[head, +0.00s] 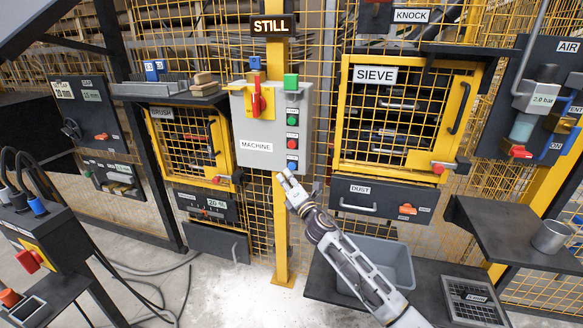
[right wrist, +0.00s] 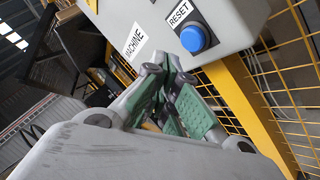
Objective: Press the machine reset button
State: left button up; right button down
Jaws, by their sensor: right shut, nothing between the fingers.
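The machine box (head: 262,120) is a grey panel on a yellow post, with a red switch (head: 257,98) on a yellow plate. A column of small buttons runs down its right side, the lowest one blue. In the right wrist view, that blue reset button (right wrist: 192,39) sits under a RESET label (right wrist: 179,12) near the box's lower edge. My right gripper (head: 284,176) is just below the box's lower edge in the head view, shut and empty. In the right wrist view its green-padded fingers (right wrist: 172,85) are below and left of the button, apart from it. My left gripper is not in view.
The SIEVE cage (head: 405,110) and DUST drawer (head: 375,197) stand to the right. The BRUSH cage (head: 190,145) stands to the left. A grey bin (head: 375,262) sits on a low shelf below my right arm. A STILL sign (head: 270,27) hangs above the box.

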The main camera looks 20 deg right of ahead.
jog(key=s+a, duration=0.2)
jog(key=s, duration=0.1)
dwell(0.4)
dwell(0.8)
